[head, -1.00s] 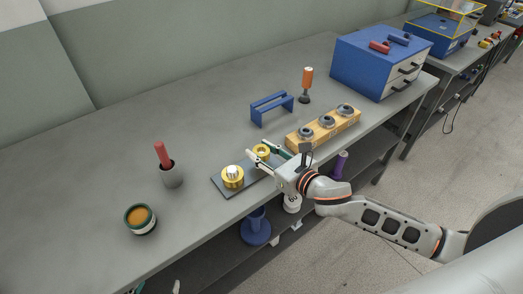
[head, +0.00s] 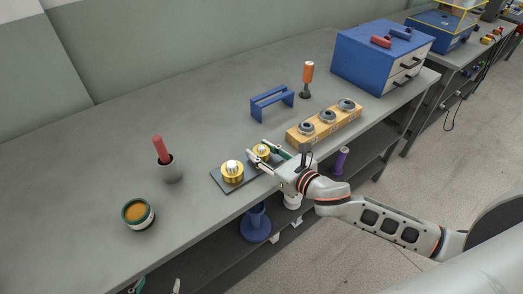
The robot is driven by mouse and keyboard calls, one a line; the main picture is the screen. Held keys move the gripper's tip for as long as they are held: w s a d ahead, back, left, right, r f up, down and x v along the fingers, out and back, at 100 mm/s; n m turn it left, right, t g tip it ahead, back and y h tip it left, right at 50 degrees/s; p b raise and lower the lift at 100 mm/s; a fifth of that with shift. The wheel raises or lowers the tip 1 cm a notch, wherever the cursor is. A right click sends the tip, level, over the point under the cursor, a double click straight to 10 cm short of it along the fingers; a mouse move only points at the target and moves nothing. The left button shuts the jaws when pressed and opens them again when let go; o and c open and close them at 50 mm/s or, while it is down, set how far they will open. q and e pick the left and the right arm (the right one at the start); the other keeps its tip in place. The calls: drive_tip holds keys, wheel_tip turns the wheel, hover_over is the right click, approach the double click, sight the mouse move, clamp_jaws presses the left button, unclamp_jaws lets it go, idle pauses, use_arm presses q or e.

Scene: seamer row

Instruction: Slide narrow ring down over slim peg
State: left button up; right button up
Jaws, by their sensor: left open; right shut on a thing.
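A dark base plate (head: 219,181) lies near the table's front edge. A larger brass ring (head: 232,177) sits on it around a stout silver peg (head: 232,167). To its right is the narrow brass ring (head: 262,156), with the silver tip of the slim peg (head: 262,149) showing through its hole. My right gripper (head: 267,155) is shut on the narrow ring, a finger on either side. How far the ring stands above the plate is hidden. My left gripper (head: 157,287) is open and empty at the bottom edge, mostly cut off.
A wooden block (head: 336,128) with several grey rings stands right of the plate. A blue stand (head: 271,103) and an orange-handled tool (head: 307,80) are behind. A grey cup (head: 170,171) with a red handle and a green-rimmed pot (head: 138,214) are left. The back left table is clear.

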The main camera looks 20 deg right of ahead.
drive_tip(key=shift+f, duration=0.3)
drive_tip(key=o, duration=1.3)
drive_tip(key=shift+c, duration=0.2)
drive_tip(key=shift+s, duration=0.1)
drive_tip(key=v, duration=1.2)
drive_tip(key=shift+r, duration=0.1)
